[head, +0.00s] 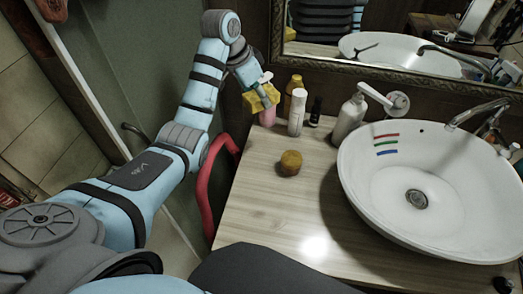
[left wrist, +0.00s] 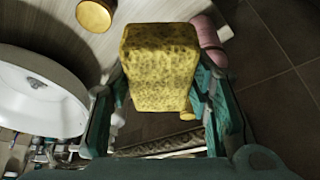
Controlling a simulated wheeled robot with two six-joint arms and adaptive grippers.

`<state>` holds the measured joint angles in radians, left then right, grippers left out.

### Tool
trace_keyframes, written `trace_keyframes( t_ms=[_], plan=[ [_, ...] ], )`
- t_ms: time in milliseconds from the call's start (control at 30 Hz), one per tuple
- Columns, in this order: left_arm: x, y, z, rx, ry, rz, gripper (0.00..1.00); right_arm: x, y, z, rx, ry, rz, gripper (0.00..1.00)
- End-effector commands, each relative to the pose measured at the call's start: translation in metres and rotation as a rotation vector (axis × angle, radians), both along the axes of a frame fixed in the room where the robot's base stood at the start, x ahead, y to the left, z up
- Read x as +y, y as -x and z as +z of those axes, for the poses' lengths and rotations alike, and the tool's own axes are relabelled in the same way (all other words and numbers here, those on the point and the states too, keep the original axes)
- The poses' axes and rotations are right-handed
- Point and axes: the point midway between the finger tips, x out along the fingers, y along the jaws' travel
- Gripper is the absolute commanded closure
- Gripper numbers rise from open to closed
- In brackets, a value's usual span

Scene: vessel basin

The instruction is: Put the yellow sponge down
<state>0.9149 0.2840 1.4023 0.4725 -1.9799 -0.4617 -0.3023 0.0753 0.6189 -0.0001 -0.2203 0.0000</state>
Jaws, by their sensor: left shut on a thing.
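The yellow sponge (head: 261,97) is a porous block held in my left gripper (head: 262,84), near the back left corner of the wooden counter (head: 258,196). In the left wrist view the sponge (left wrist: 160,68) fills the space between the two fingers of my left gripper (left wrist: 165,105), which are shut on its sides. In the head view the sponge overlaps a pink bottle (head: 268,115); I cannot tell whether they touch. My right gripper is in neither view.
A round yellow-brown jar (head: 290,162) stands mid-counter. A white bottle (head: 297,112), a yellow bottle (head: 295,88), a dark bottle (head: 316,112) and a pump dispenser (head: 349,118) line the back. A white basin (head: 440,190) with coloured stripes is at right. The front left counter is clear.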

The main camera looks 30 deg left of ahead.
Motion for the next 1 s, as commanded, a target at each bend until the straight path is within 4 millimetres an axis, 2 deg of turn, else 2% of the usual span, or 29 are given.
trace_keyframes(
  t_ms=[300,400,700,1000],
  plan=[
    [-0.001,0.001,-0.113,0.007,0.002,-0.001,0.9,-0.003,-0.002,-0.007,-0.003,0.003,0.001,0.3],
    [-0.001,0.001,-0.136,0.004,0.0,-0.001,0.9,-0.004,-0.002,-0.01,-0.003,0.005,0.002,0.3],
    [-0.002,0.001,-0.187,0.004,0.001,-0.002,0.9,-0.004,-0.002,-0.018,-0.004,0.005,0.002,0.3],
    [-0.002,0.0,-0.189,0.001,0.0,-0.002,0.9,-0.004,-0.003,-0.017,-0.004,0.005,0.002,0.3]
  ],
)
